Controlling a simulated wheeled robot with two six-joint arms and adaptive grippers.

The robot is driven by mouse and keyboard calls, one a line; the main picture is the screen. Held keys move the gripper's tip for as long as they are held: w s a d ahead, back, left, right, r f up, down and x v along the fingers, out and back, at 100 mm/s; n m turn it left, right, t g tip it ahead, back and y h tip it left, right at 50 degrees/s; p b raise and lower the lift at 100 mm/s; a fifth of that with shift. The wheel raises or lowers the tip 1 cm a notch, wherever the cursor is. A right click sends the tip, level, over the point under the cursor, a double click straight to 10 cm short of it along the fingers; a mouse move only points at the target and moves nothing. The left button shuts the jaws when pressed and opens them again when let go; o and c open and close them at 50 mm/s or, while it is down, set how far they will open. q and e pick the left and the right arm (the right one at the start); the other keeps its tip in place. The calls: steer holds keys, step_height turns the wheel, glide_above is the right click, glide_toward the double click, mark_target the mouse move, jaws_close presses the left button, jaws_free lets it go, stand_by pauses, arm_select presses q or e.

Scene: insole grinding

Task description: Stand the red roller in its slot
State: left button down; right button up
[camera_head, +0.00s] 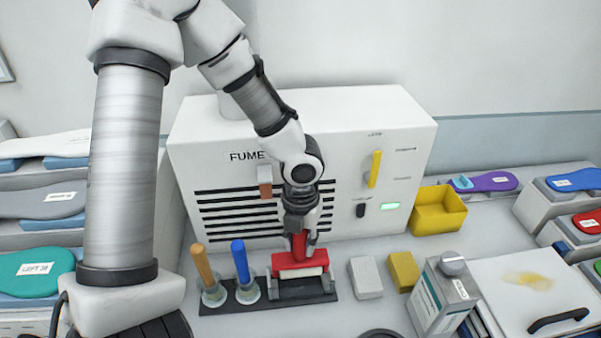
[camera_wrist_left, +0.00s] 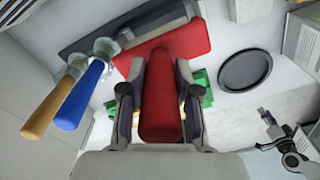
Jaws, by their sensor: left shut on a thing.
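The red roller (camera_head: 300,262) has a red handle and a wide red head with a pale roller strip below. My left gripper (camera_head: 301,232) is shut on its handle, which points up between the fingers. In the left wrist view the handle (camera_wrist_left: 160,105) runs between the two fingers and the head (camera_wrist_left: 170,47) lies beyond them. The head is at the dark slot block (camera_head: 305,290) on the right part of the rack. I cannot tell whether it rests in the slot or is just above it. My right gripper (camera_wrist_left: 272,136) seems to show small at the wrist view's lower right.
Orange-handled (camera_head: 204,268) and blue-handled (camera_head: 240,262) brushes stand in jars left of the roller. A white block (camera_head: 365,278) and a yellow sponge (camera_head: 403,271) lie right of it. The fume unit (camera_head: 345,130) stands close behind. A yellow bin (camera_head: 437,212) is farther right.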

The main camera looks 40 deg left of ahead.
mark_target(300, 259)
arm_select(q)
steer(key=shift+f+b, duration=0.85)
steer(key=shift+f, duration=0.35)
steer(key=shift+r+p, duration=0.1)
steer(key=shift+p, duration=0.2)
steer(key=shift+f+b, duration=0.75)
steer(key=shift+f, duration=0.35)
stand_by(0.6)
steer(key=shift+r, duration=0.1)
steer(key=shift+f, duration=0.85)
stand_by(0.3)
steer(key=c, duration=0.5)
jaws_free()
